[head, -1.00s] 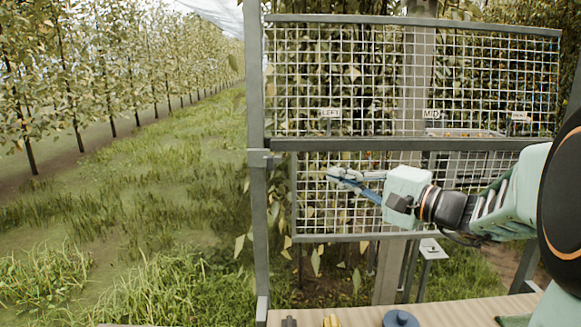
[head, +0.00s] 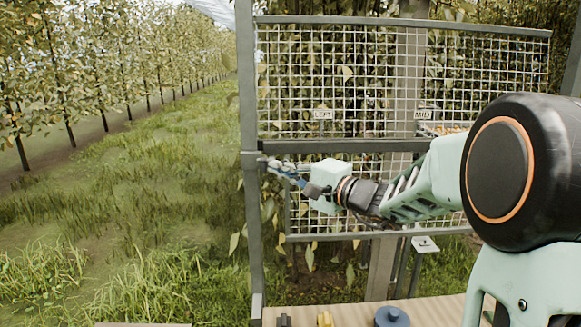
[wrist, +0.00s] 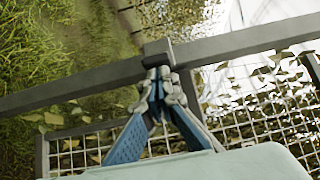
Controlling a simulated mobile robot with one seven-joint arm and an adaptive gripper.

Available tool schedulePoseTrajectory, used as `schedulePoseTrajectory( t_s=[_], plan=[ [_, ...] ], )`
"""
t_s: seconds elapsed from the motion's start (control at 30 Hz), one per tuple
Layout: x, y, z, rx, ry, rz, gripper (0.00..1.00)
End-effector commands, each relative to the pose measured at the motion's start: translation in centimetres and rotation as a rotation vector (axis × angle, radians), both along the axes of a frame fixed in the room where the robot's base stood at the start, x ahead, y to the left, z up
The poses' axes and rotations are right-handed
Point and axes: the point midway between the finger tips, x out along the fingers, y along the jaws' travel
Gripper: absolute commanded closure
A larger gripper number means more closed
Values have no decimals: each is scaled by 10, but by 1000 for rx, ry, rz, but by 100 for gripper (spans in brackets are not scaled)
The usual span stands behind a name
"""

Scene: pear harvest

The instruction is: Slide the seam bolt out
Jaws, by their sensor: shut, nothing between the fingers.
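The seam bolt appears as a small dark piece (wrist: 157,60) at a grey bracket where the rail meets the left post, in the wrist view. In the head view that seam is at the left post (head: 250,158), and the bolt is too small to make out clearly. My gripper (head: 270,165) is at the seam, just right of the post. In the wrist view its blue and grey fingers (wrist: 161,78) come together at the dark piece. The fingertips are shut with nothing held. They overlap the bolt in view, so I cannot tell whether they touch it.
An upper mesh panel (head: 340,70) carries LEFT and MID labels. A lower mesh panel (head: 330,235) hangs behind my wrist. Grass lies open to the left.

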Motion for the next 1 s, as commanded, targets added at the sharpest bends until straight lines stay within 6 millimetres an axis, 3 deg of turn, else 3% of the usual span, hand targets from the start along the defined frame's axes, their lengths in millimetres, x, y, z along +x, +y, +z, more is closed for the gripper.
schedulePoseTrajectory(
  t_s=[0.37, 0.7, 1.0],
  plan=[
    [0, 3, -2, -1, -1, 1, 100],
    [-1, 38, -3, -1, -3, 3, 100],
    [-1, 44, 0, 1, -1, 2, 100]
  ],
)
